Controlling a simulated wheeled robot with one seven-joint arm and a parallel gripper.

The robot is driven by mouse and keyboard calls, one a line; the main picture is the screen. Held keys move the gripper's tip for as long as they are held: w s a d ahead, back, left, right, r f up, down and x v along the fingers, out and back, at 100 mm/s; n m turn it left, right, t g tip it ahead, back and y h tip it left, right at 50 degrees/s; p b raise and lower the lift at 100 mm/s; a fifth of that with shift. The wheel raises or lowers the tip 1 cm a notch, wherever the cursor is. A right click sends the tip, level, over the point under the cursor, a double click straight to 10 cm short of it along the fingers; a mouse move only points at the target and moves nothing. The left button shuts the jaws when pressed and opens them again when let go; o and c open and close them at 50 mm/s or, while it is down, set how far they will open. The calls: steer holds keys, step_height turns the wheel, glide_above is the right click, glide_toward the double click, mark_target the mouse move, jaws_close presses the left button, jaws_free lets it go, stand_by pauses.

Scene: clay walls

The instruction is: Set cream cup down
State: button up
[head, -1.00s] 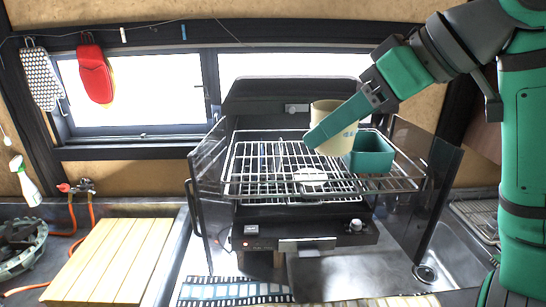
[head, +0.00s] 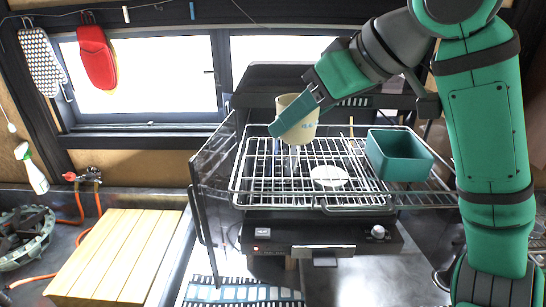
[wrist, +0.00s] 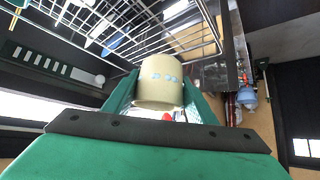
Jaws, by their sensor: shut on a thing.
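The cream cup (head: 299,122) with small blue marks is held in my gripper (head: 290,115) above the left-back part of the wire rack (head: 262,192) in the head view. The wrist view also shows the cup (wrist: 160,82) between the two green fingers of my gripper (wrist: 160,95). The gripper is shut on the cup. The cup looks roughly upright in the head view, and its lower part is above the wires. I cannot tell exactly how far it is from them.
A green bin (head: 400,156) stands on the rack's right side. A white round dish (head: 329,176) sits mid-rack, and utensils stand behind it. A dark glass panel (head: 214,170) borders the rack's left. A slatted wooden board (head: 115,255) lies at lower left.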

mark_target(306, 132)
steer(key=x, duration=0.5)
steer(key=s+x, duration=0.1)
steer(key=x, duration=0.1)
steer(key=shift+w+a+f, duration=0.1)
steer(key=shift+a+f, duration=0.35)
steer(key=shift+f, duration=0.05)
steer(key=shift+w+a+f, duration=0.1)
steer(key=shift+f, duration=1.6)
steer(key=o, duration=1.1)
steer(key=shift+f, duration=0.1)
steer(key=shift+r, duration=0.35)
steer(key=v, duration=1.1)
steer(key=shift+s+d+r, duration=0.2)
steer(key=shift+s+d, duration=0.05)
steer(key=shift+s, duration=0.05)
